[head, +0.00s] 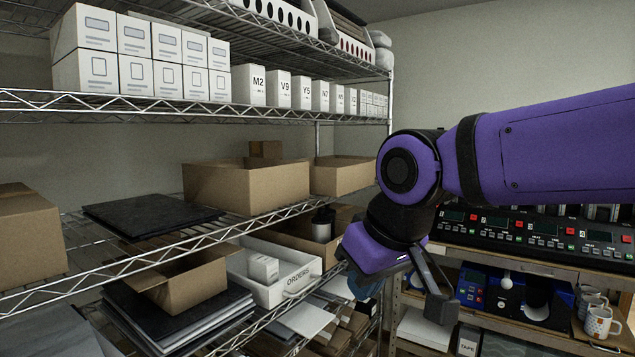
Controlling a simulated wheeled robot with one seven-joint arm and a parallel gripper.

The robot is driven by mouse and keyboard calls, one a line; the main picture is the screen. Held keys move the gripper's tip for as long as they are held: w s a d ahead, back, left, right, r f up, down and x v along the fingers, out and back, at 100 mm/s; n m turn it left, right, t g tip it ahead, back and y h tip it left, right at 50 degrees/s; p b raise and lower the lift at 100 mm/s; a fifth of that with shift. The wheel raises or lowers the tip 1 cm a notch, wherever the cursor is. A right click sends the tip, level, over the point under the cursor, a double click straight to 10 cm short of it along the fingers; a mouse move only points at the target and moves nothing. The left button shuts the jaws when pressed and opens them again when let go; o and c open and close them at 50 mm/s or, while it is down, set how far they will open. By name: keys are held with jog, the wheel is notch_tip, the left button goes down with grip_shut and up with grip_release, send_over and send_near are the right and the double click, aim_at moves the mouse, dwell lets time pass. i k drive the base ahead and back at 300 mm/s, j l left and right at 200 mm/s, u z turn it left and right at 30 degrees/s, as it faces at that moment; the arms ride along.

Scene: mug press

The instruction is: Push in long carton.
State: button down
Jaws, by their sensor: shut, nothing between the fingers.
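My gripper (440,308) points down and toward the viewer at the right end of the wire shelving, with its dark fingers shut and empty. It is apart from the shelves as far as I can tell. Several narrow brown cartons (352,323) lie on the low shelf left of my gripper, partly hidden by shelf wires and a post. Larger brown cartons stand on the middle shelf, a wide one (245,190) and another (343,177) to its right. I cannot tell for sure which carton is the long one.
A white bin marked ORDERS (287,290) and an open brown box (180,283) sit on the lower shelf. White boxes (137,70) fill the upper shelf. At right, a bench holds mugs (600,322), a blue press (472,287) and control units (530,235).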

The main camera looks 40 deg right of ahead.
aim_at(335, 177)
jog(key=i+l, duration=0.1)
jog(key=l, duration=0.3)
jog(key=i+l, duration=0.15)
jog(key=l, duration=0.25)
jog(key=i+l, duration=0.1)
jog(key=l, duration=0.3)
jog(key=i+l, duration=0.15)
jog(key=l, duration=0.25)
